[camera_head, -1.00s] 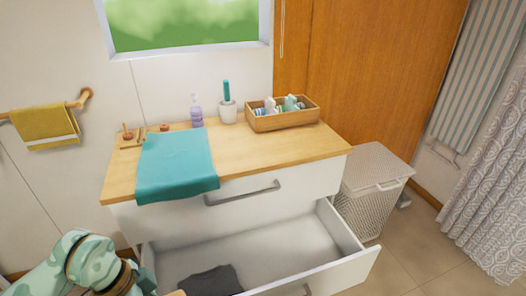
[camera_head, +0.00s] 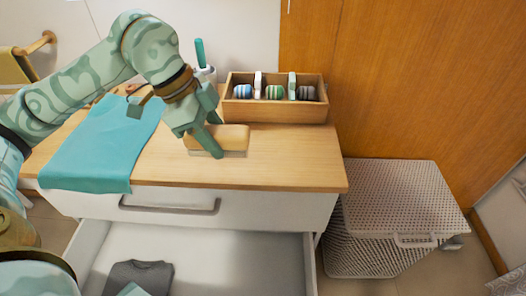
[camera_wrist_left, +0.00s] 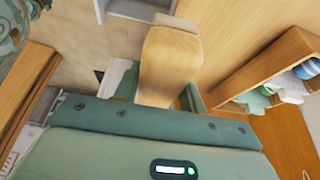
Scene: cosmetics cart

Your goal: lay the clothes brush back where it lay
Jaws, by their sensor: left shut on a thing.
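The clothes brush (camera_head: 234,136) has a pale wooden back and lies level in the jaws of my left gripper (camera_head: 208,132). It is over the wooden top of the white dresser (camera_head: 285,165), right of the teal towel (camera_head: 95,155). I cannot tell whether its underside touches the top. In the left wrist view the brush's rounded wooden back (camera_wrist_left: 170,60) stands out between the fingers. My left gripper is shut on it; one finger crosses in front of the brush in the head view.
A wooden box (camera_head: 275,112) with rolled and upright items stands behind the brush. A cup with a teal-handled brush (camera_head: 201,60) is partly hidden by my arm. The drawer (camera_head: 210,250) below is open with a folded grey garment (camera_head: 138,277) inside. A wicker hamper (camera_head: 395,205) stands right.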

